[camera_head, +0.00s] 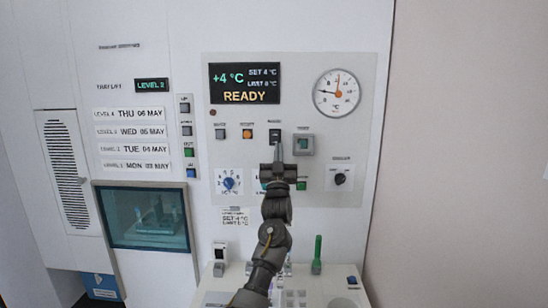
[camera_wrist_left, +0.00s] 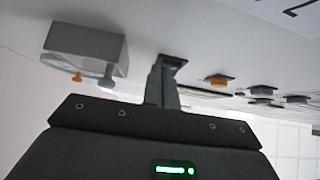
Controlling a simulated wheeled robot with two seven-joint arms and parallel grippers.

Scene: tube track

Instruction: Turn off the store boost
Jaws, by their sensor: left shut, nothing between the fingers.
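The control panel (camera_head: 340,60) faces me, with a dark display (camera_head: 245,83) reading +4 °C, SET 4 °C and READY. Below it runs a row of small controls: a grey button (camera_head: 220,134), an orange button (camera_head: 247,134) and a dark switch (camera_head: 274,133). Their labels are too small to read surely, so I cannot tell which one is the store boost. My left gripper (camera_head: 278,151) is shut and empty, pointing up just below the dark switch. In the left wrist view its fingertips (camera_wrist_left: 168,74) are close to a dark square control (camera_wrist_left: 172,62); contact is unclear. The orange button (camera_wrist_left: 218,79) is beside it.
A grey-framed covered button (camera_head: 303,144) is just right of the fingers; its housing (camera_wrist_left: 85,48) juts out in the wrist view. A round gauge (camera_head: 337,93), a blue knob (camera_head: 229,181) and a black knob (camera_head: 341,178) are around. A green-handled item (camera_head: 317,254) stands below.

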